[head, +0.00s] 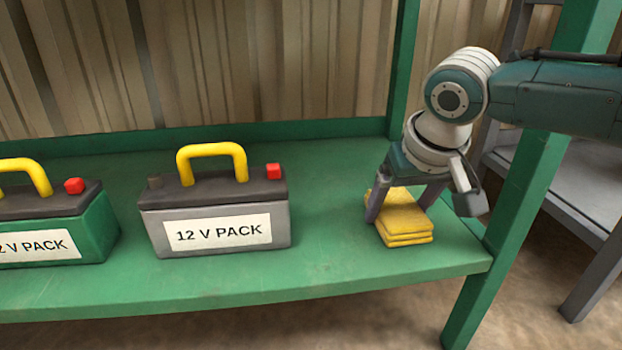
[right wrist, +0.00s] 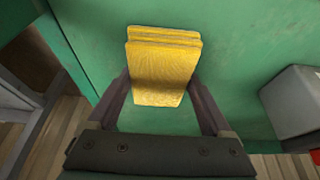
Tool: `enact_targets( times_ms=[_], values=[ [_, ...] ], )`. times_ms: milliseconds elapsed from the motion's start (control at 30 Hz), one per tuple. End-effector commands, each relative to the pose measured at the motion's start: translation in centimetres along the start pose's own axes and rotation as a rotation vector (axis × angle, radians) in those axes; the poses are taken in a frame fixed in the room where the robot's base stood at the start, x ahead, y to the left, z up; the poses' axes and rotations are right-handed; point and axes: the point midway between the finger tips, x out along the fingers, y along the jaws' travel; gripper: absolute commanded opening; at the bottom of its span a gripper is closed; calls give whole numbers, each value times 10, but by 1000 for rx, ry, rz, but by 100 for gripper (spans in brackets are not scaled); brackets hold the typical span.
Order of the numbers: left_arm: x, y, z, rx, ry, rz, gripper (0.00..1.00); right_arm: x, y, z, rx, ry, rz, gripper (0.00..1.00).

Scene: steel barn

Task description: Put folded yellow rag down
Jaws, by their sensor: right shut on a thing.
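The folded yellow rag (head: 405,232) is a small layered stack at the right end of the green shelf (head: 330,250). My right gripper (head: 398,213) comes down over it from above, with its fingers on either side. It is shut on the rag. In the right wrist view the rag (right wrist: 163,65) sits between the two fingers (right wrist: 160,100), with green shelf surface behind it. The rag looks to be at or very near the shelf surface; I cannot tell whether it touches. My left gripper is not in view.
A grey 12 V pack (head: 215,215) with a yellow handle stands left of the rag, and a green pack (head: 50,235) stands further left. A green post (head: 500,210) rises at the shelf's right corner. Bare shelf lies between the grey pack and the rag.

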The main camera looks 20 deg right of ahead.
Motion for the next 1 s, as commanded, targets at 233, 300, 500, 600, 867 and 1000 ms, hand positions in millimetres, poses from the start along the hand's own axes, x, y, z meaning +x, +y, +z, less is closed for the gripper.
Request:
enact_targets(
  times_ms=[233, 300, 500, 600, 867, 1000],
  values=[
    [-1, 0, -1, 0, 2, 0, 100, 2, -1, 1, 0, 0, -1, 29],
    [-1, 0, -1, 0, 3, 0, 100, 2, 0, 1, 0, 0, -1, 90],
    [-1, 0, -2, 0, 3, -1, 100, 2, 0, 1, 0, 0, -1, 100],
    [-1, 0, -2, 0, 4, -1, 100, 2, 0, 0, 0, 0, -1, 100],
    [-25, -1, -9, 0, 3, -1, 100, -26, 0, -4, -1, 0, -1, 100],
    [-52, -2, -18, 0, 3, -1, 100, -56, 0, -4, -3, -1, -1, 100]
  ],
)
